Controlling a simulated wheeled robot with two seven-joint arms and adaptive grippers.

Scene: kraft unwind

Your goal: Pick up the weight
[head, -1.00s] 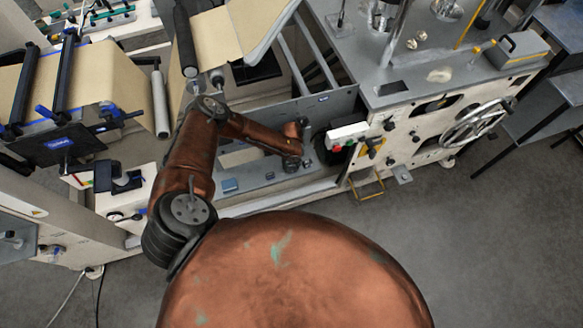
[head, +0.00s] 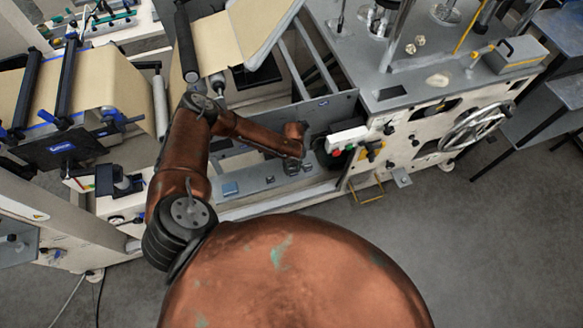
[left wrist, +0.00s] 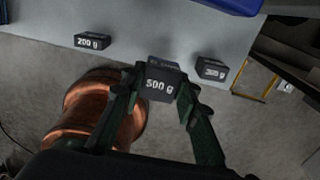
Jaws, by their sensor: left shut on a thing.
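The dark weight marked 500 g (left wrist: 160,86) is between the fingers of my left gripper (left wrist: 161,100) in the left wrist view. The gripper is shut on it, with one finger on each side. The weight overlaps the edge of the grey ledge (left wrist: 150,32); I cannot tell whether it is clear of the surface. In the head view my left gripper (head: 294,166) is small and low over the ledge of the machine, and the weight in it is hard to make out. My right gripper is not in view.
A 200 g weight (left wrist: 92,41) stands left of the held one, and another dark weight (left wrist: 211,68) stands close on its right. A white control box with buttons (head: 347,138) is right of the gripper. A yellow step (head: 365,193) hangs below.

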